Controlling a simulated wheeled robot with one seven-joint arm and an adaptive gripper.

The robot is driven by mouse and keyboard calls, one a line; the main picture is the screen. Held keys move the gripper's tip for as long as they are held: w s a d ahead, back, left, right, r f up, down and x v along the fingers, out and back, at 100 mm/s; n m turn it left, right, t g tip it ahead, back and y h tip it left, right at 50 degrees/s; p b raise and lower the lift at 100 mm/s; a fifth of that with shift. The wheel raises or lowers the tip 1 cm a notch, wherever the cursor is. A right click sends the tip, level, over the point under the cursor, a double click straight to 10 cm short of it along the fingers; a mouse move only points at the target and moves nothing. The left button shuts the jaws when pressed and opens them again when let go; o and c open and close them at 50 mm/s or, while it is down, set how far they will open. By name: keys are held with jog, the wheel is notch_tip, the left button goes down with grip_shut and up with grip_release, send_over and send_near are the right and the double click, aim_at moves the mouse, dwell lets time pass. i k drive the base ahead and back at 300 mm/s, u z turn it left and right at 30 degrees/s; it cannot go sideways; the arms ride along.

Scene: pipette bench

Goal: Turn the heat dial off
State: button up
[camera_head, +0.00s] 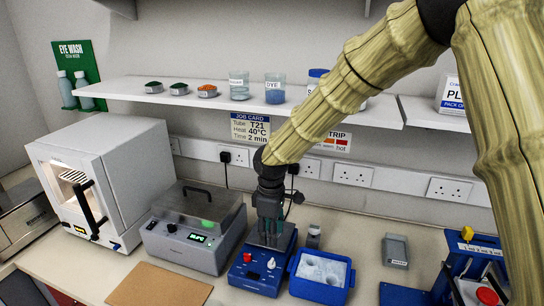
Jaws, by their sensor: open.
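A blue bench unit (262,285) stands on the bench in the middle of the view. My gripper (268,241) points down over the back part of this unit, behind the knobs. It is open, and nothing shows held in it. Its fingers partly hide the unit's top, and I cannot tell whether they touch it.
A blue ice tub (321,276) stands close on the right. A clear-lidded grey box (195,232) stands on the left, with a white oven (104,185) beyond. A small bottle (313,237) stands behind the tub. A shelf (240,106) hangs above.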

aim_at(247, 257)
jog(key=k, duration=1)
